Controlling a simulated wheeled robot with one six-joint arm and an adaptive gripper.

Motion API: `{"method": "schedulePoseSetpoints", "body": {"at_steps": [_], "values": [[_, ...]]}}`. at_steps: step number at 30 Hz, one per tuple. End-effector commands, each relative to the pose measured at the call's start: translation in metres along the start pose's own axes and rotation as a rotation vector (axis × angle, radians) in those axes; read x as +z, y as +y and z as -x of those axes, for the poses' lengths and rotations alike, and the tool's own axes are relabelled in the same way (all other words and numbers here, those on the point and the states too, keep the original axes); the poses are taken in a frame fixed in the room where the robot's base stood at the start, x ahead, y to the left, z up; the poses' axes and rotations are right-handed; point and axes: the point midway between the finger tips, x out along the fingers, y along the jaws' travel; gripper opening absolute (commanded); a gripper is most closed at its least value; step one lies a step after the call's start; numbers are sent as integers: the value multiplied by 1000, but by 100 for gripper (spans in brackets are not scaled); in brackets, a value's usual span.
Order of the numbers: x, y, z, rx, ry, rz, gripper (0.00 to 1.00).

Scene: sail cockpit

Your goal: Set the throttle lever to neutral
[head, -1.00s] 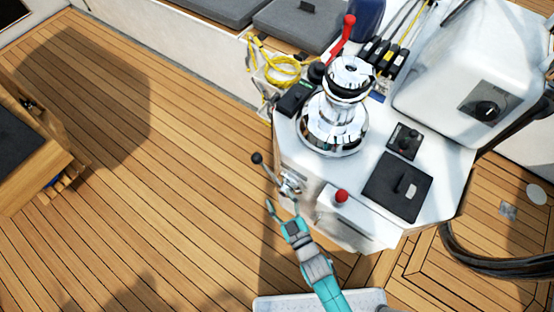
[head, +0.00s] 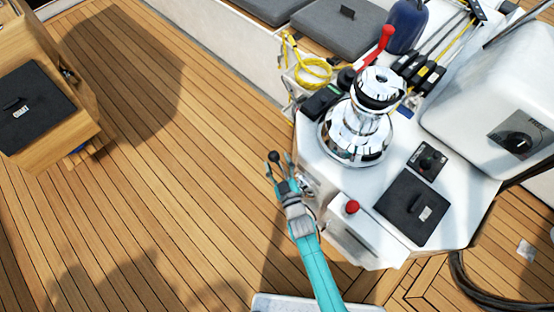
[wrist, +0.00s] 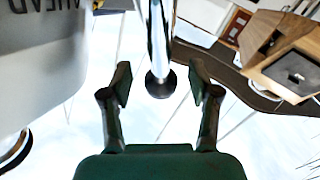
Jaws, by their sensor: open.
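The throttle lever has a black ball knob (head: 274,156) and a metal shaft. It stands at the left side of the white console, and its lower part is hidden behind my gripper in the head view. My gripper (head: 281,165) is open, with its fingertips around the knob's level. In the wrist view the chrome shaft (wrist: 160,40) and dark knob (wrist: 160,84) appear between the two open fingers (wrist: 160,82).
The white console (head: 385,170) carries a chrome winch (head: 358,135), a red knob (head: 352,207) and a black hatch (head: 411,207). A red-handled lever (head: 386,38) rises behind the winch. The teak deck (head: 190,190) left of the console is clear.

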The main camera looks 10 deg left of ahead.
Motion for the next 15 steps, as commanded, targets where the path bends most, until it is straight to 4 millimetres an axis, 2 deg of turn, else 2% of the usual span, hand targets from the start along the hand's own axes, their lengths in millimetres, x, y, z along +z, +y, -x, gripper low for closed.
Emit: {"method": "schedulePoseSetpoints", "body": {"at_steps": [4,14,15], "values": [[0,0,-10,0,0,0,61],[0,0,-12,0,0,0,61],[0,0,-12,0,0,0,51]]}}
